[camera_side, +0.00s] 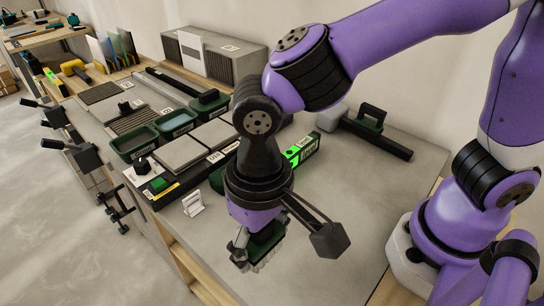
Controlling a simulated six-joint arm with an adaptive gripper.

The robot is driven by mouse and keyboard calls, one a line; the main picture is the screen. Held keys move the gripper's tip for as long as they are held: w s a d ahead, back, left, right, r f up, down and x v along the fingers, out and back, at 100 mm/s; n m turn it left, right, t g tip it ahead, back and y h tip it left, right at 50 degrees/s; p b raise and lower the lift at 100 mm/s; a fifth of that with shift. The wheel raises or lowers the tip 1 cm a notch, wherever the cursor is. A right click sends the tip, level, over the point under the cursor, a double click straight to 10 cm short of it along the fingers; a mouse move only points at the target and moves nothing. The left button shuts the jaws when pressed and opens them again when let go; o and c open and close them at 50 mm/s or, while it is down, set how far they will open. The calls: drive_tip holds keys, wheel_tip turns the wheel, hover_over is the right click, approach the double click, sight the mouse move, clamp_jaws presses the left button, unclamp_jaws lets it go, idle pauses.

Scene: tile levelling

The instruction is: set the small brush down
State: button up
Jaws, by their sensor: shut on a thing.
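My gripper (240,246) points down over the front part of the grey bench top (330,238). It is shut on the small brush (264,243), which has a dark green body and pale bristles facing down. The gripper and my wrist hide part of the brush. I cannot tell whether the bristles touch the bench top.
A small white stand (193,204) is left of my gripper. Behind it are grey tiles (180,153), green trays (133,143) and a level with a bright green display (302,150). A dark tool with a handle (372,135) lies back right. Bench space right of my gripper is clear.

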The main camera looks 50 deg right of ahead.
sight(265, 280)
wheel_tip(265, 280, down, 8)
drive_tip(key=shift+s+r, duration=0.15)
drive_tip(key=shift+r, duration=0.1)
drive_tip(key=shift+f, duration=0.1)
drive_tip(key=o, duration=1.4)
drive_tip(key=r, duration=1.2)
drive_tip(key=shift+w+d+r, duration=0.2)
drive_tip(key=shift+d, duration=0.15)
drive_tip(key=d+r+t, duration=0.1)
drive_tip(key=d+t, duration=0.1)
drive_tip(key=d, duration=0.4)
drive_tip(key=d+r+t, duration=0.1)
drive_tip(key=d, duration=0.6)
drive_tip(key=w+d+r+t, duration=0.1)
drive_tip(key=d+r+t, duration=0.1)
drive_tip(key=d, duration=0.4)
drive_tip(key=shift+d+r+t, duration=0.1)
drive_tip(key=shift+d+t, duration=0.2)
drive_tip(key=shift+d, duration=0.05)
